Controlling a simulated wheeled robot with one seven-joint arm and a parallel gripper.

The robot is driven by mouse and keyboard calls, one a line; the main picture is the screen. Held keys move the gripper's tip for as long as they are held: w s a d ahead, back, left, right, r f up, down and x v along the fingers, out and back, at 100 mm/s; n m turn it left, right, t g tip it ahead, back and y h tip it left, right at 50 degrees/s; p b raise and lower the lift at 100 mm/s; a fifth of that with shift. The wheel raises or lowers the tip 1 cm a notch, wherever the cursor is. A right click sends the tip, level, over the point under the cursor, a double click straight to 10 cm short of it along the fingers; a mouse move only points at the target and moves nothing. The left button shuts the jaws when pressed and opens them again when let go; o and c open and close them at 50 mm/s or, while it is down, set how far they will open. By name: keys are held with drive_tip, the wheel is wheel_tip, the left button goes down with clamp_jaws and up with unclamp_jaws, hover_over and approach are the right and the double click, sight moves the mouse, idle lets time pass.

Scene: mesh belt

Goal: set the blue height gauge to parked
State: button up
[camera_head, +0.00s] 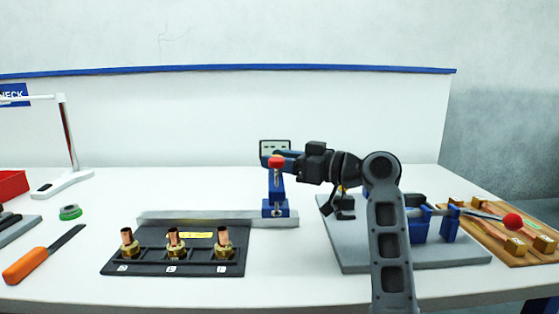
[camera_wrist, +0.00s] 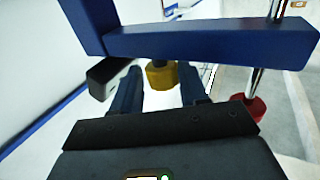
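The blue height gauge (camera_head: 278,208) stands on a grey rail, with a blue upright and a red knob (camera_head: 276,162) near its top. In the wrist view, a blue crossbar (camera_wrist: 200,40) crosses the top, with the red knob (camera_wrist: 255,106) on a chrome rod at right. A yellow cylinder (camera_wrist: 160,75) lies between my gripper's (camera_wrist: 161,92) two dark blue fingers. The fingers are apart, with gaps seen on both sides of it. In the head view, my gripper (camera_head: 288,156) is beside the gauge's top; its fingertips are partly hidden.
A black rack (camera_head: 175,262) with several copper-topped brass fittings is in front of the rail (camera_head: 190,218). A grey plate (camera_head: 440,255) with blue clamp parts is at right. A wooden board (camera_head: 535,250), an orange-handled tool (camera_head: 25,265) and a lamp (camera_head: 68,182) stand further out.

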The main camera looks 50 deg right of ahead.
drive_tip(key=s+d, duration=0.1)
drive_tip(key=s, duration=0.6)
drive_tip(key=shift+s+d+b, duration=0.2)
drive_tip(key=shift+s+b, duration=0.15)
drive_tip(key=shift+b, duration=0.1)
